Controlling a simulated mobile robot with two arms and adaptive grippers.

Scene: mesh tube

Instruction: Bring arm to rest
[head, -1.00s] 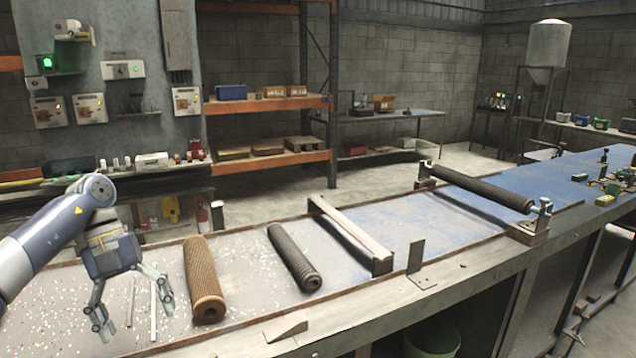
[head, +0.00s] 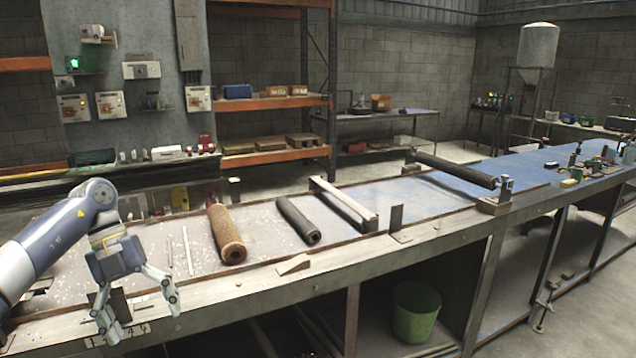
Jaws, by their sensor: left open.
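My left gripper (head: 139,312) hangs at the lower left of the head view, fingers spread and pointing down, with nothing between them. It shows in front of the near edge of the long workbench (head: 345,272). A brown mesh tube (head: 226,234) lies on the bench to the right of the gripper, apart from it. A dark mesh tube (head: 297,221) lies further right. Another long dark roller (head: 455,170) rests raised on end supports further along the bench. My right gripper is not in view.
Two thin pale rods (head: 188,251) lie left of the brown tube. A pale crossbar (head: 343,203) and an upright metal plate (head: 397,219) stand on the bench. A wedge (head: 293,264) sits at its front edge. A green bucket (head: 416,311) stands below. Shelves (head: 270,104) stand behind.

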